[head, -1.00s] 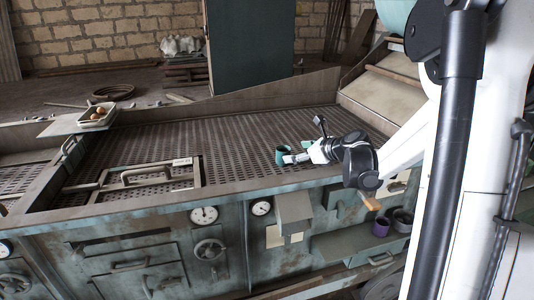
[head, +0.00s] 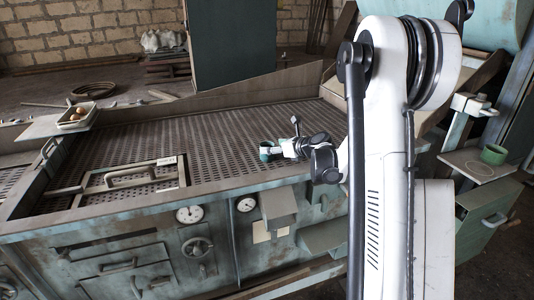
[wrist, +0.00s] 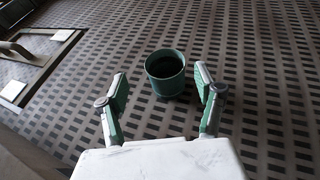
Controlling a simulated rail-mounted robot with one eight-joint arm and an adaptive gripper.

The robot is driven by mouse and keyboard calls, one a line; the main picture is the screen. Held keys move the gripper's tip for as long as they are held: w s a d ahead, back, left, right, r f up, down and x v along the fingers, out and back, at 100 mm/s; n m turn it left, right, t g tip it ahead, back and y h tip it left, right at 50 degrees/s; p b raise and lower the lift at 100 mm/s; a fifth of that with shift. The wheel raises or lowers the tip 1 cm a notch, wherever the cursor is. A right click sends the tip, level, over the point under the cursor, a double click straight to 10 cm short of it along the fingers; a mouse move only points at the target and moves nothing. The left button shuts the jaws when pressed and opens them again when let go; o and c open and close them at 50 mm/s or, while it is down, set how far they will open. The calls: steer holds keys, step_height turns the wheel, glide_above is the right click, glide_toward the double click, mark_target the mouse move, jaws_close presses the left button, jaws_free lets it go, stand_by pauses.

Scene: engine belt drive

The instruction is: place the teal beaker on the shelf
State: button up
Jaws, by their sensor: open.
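A teal beaker (head: 266,152) stands upright on the perforated metal bed, close to its front edge. It also shows in the wrist view (wrist: 165,80), open end up and dark inside. My gripper (head: 280,149) is low over the bed, right beside the beaker. In the wrist view my gripper (wrist: 161,72) is open, its two green-padded fingers on either side of the beaker with a gap at each side. A small ledge (head: 322,238) juts from the front panel below the bed; my arm hides its right part. I cannot tell if it is the shelf.
Another green cup (head: 493,154) stands on a side plate (head: 462,166) marked with a pale circle at the right. A framed hatch with a handle (head: 128,178) lies on the bed at left. A tray with brown eggs (head: 77,115) sits at the far left corner.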

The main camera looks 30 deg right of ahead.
mark_target(263, 146)
steer(key=shift+d+p+x, duration=0.15)
steer(key=shift+p+x, duration=0.3)
steer(key=shift+x, duration=0.9)
steer(key=shift+d+p+x, duration=0.2)
steer(key=shift+p+x, duration=0.25)
steer(key=shift+x, duration=0.85)
steer(key=shift+f, duration=0.15)
steer(key=c, duration=1.2)
